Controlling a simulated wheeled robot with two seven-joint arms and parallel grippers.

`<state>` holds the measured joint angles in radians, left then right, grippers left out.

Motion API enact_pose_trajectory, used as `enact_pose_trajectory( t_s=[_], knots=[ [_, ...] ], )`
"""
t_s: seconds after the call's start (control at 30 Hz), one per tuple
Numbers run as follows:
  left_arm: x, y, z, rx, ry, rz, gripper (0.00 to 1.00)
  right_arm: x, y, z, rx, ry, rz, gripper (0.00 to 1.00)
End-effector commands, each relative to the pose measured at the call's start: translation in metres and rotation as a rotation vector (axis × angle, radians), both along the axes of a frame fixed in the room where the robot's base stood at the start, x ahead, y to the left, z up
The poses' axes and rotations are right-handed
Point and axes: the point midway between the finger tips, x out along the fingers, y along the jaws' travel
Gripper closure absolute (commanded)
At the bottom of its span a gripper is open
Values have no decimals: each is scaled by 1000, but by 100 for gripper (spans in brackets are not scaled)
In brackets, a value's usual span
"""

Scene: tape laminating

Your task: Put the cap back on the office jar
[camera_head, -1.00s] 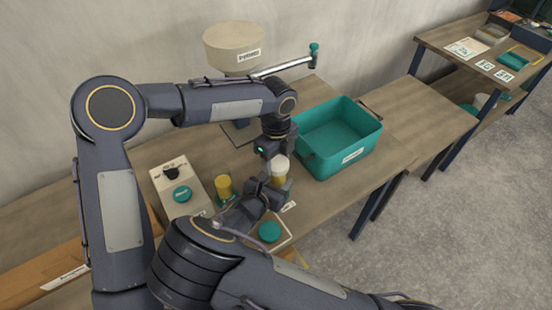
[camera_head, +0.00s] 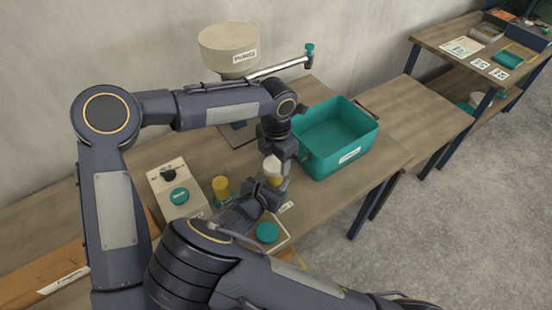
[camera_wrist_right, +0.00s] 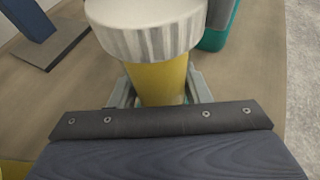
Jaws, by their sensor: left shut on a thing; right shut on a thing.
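The office jar (camera_head: 273,182) has a yellow body and stands upright. It also shows in the right wrist view (camera_wrist_right: 158,84). My right gripper (camera_head: 268,190) is shut around the jar's body, one finger on each side. The ribbed white cap (camera_head: 271,167) is directly over the jar's top and hides the rim in the right wrist view (camera_wrist_right: 148,32). I cannot tell whether it is fully seated. My left gripper (camera_head: 277,156) is above, shut on the cap; its fingertips are partly hidden.
A teal bin (camera_head: 349,138) stands right of the jar. Left of it are another yellow container (camera_head: 221,184) and a box with a teal button (camera_head: 179,195). A second teal button (camera_head: 267,232) is in front. A beige hopper (camera_head: 229,48) stands behind.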

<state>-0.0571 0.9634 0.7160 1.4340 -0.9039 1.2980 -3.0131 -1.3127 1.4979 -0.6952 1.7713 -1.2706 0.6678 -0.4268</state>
Motion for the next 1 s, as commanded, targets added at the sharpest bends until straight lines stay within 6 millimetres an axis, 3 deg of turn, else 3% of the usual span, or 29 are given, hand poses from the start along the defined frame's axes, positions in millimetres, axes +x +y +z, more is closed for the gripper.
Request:
enact_pose_trajectory(
  t_s=[0.07,0.1,0.23,0.53,0.83,1.0],
  knots=[
    [1,0,1,0,-1,2,67,0,0,0,0,1,-1,100],
    [1,0,1,0,-1,2,42,0,0,0,0,1,-1,100],
    [0,0,0,0,-1,3,25,0,0,0,0,0,-1,100],
    [0,0,2,-1,-1,4,25,0,0,0,0,0,-1,100],
    [1,0,38,-2,-1,4,25,0,0,0,0,0,-1,100],
    [0,0,45,0,0,4,25,0,0,0,0,0,-1,100]
  ],
)
